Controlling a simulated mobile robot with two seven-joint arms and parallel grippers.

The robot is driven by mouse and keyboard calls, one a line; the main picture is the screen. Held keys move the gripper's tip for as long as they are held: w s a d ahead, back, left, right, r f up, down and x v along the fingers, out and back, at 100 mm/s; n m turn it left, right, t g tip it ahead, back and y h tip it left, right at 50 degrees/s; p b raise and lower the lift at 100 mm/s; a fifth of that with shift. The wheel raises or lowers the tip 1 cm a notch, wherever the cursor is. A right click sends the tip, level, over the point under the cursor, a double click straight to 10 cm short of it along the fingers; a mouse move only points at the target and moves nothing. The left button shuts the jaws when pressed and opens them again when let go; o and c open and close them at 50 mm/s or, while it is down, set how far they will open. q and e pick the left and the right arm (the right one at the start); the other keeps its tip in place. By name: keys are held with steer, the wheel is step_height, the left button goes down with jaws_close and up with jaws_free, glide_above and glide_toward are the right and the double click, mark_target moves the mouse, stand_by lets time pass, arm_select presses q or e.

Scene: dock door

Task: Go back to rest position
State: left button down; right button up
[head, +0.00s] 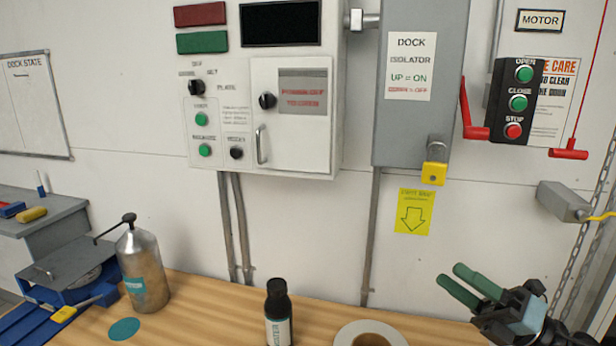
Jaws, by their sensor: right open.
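My right gripper (462,285) is in the lower right of the head view. Its two green fingers are apart and point left, with nothing between them. It is above the right end of the wooden bench (210,293), clear of the wall and the boxes. My left gripper is not in the head view.
A control panel (215,130), a grey isolator box (410,135) and a motor button box (518,100) are on the wall. Chains (582,260) hang at right.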

steer(key=s+f+m+t+h, duration=0.25)
steer(key=f+m+h, duration=0.25)
steer(key=f+m, duration=0.35)
steer(key=s+f+m+t+h, duration=0.1)
steer(key=s+f+m+h, duration=0.35)
steer(key=f+m, duration=0.4)
steer(key=s+f+m+t+h, duration=0.2)
steer(key=f+m+h, duration=0.4)
steer(key=f+m, duration=0.3)
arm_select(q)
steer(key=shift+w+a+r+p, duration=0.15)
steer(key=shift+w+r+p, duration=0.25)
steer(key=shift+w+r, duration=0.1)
arm_select(e)
steer(key=s+a+f+m+g+h, duration=0.1)
steer(key=s+a+f+m+g, duration=0.1)
steer(key=s+f, duration=0.7)
steer(key=s+a+f+m+g, duration=0.2)
steer(key=s+f+m+g, duration=0.3)
steer(key=s, duration=0.7)
step_height(320, 180, down, 4)
steer(key=shift+s+r+g+h, duration=0.1)
steer(key=shift+s+g+h, duration=0.3)
steer(key=shift+g, duration=0.65)
